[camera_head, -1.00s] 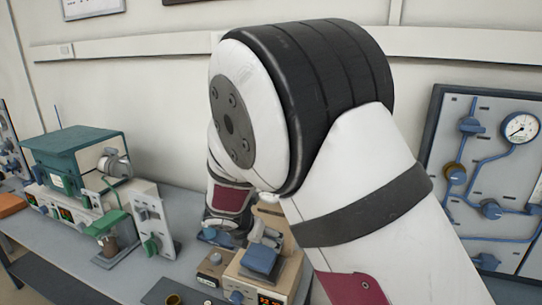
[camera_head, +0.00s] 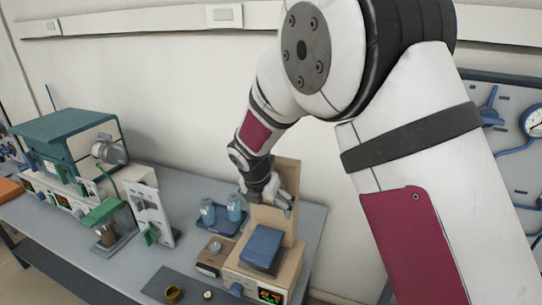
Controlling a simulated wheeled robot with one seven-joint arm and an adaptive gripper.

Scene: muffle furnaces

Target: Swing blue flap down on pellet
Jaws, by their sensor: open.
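The blue flap (camera_head: 263,246) is on top of a beige furnace-like device (camera_head: 285,270) with a lit red display at its front. The flap looks like a thick blue plate, slightly tilted; I cannot tell whether it is fully down. I cannot make out a pellet; one under the flap would be hidden. My gripper (camera_head: 284,204) is open, above and behind the flap, in front of the device's tall beige back panel (camera_head: 290,178). It appears apart from the flap.
Two blue-capped bottles stand on a dark blue tray (camera_head: 222,230) left of the device. A small beige box (camera_head: 214,250) sits beside it, with a brass cup (camera_head: 173,294) in front. A green-topped apparatus (camera_head: 70,140) stands at the left. My arm fills the right side.

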